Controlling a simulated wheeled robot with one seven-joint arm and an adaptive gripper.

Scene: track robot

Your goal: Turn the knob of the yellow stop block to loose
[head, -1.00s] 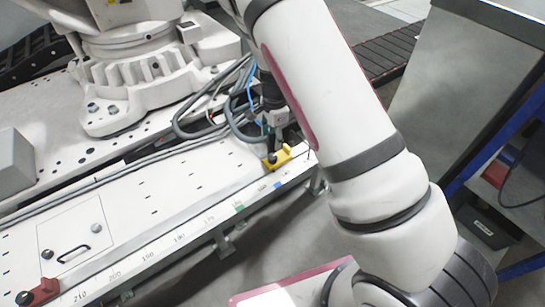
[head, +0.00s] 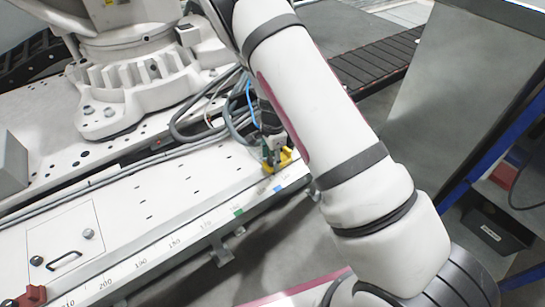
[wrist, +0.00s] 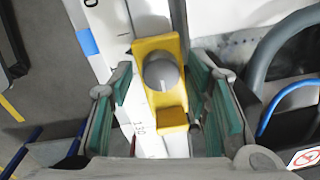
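The yellow stop block (wrist: 158,102) sits on the white rail with the printed scale. Its round grey knob (wrist: 161,74) carries a light pointer line and shows between my gripper's fingers in the wrist view. My gripper (wrist: 165,100) is open, with green-padded fingers on both sides of the block and a gap to the knob on each side. In the head view the yellow block (head: 285,158) is partly hidden behind my gripper (head: 273,158). Whether the fingers touch the block cannot be told.
A red stop block (head: 33,295) sits on the same rail at the lower left. Blue tape (wrist: 88,42) marks the rail near the yellow block. Grey cables (head: 190,132) and a blue hose lie close behind my gripper. A grey cabinet (head: 450,90) stands at the right.

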